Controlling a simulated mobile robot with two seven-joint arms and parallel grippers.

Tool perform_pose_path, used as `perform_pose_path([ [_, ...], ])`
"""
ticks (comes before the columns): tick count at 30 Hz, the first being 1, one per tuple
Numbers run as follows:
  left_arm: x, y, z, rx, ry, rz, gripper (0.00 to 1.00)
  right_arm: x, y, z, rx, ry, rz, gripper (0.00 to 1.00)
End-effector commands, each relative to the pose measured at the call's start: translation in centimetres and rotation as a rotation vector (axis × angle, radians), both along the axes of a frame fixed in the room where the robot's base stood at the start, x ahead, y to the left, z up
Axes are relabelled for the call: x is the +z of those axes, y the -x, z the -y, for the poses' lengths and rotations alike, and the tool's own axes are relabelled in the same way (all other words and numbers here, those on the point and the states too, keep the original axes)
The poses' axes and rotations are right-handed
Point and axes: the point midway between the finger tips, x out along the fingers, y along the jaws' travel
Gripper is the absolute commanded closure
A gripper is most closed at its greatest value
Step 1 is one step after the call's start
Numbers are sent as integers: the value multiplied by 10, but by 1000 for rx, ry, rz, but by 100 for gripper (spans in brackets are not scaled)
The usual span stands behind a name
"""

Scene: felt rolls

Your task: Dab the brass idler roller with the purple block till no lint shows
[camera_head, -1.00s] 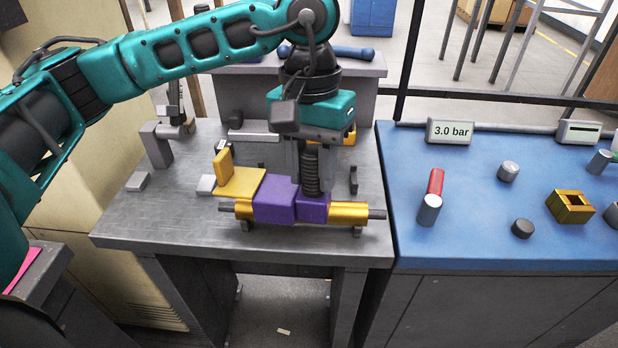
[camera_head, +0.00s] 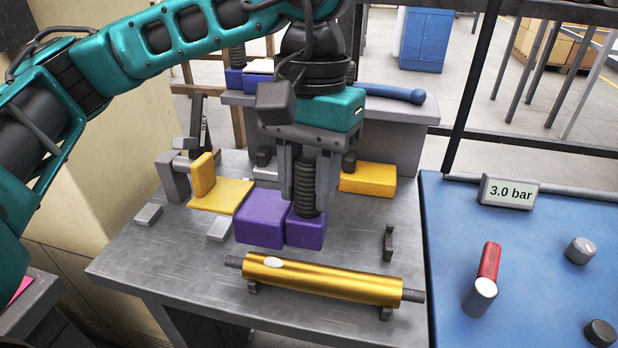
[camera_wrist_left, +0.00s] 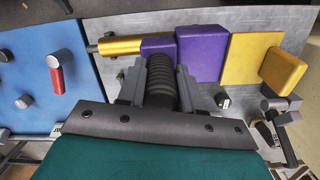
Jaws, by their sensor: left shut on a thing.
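The brass roller (camera_head: 330,280) lies across dark supports near the front of the grey bench, with dark shaft ends. One white fleck (camera_head: 273,262) shows near its left end. My left gripper (camera_head: 308,200) points down and is shut on the black ribbed handle of the purple block (camera_head: 262,218). The block shows two adjoining purple parts, the handle standing on the right one. In the head view it appears behind and above the roller, apart from it. The left wrist view shows the purple block (camera_wrist_left: 203,52) hiding part of the roller (camera_wrist_left: 120,46). My right gripper is out of view.
A yellow plate with an upright yellow piece (camera_head: 220,195) lies left of the block. Another yellow block (camera_head: 368,180) is behind right. A small dark post (camera_head: 388,243) stands behind the roller. A blue table (camera_head: 450,260) with a red-handled item (camera_head: 487,270) adjoins right.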

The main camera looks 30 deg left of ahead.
Motion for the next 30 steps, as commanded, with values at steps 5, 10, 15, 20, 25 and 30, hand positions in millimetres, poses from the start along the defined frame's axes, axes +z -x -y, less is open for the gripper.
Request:
perform_pose_path([
  [5,-2,0,0,0,2,1,100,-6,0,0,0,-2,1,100],
  [10,-12,-1,0,1,1,1,100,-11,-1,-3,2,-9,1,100],
  [15,-28,-2,-1,1,0,0,100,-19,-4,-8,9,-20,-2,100],
  [20,-44,-4,-1,1,1,1,100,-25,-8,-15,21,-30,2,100],
  [25,-60,-5,-1,0,1,1,100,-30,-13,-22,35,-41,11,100],
  [30,-69,-6,-1,0,1,1,100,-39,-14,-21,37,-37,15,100],
])
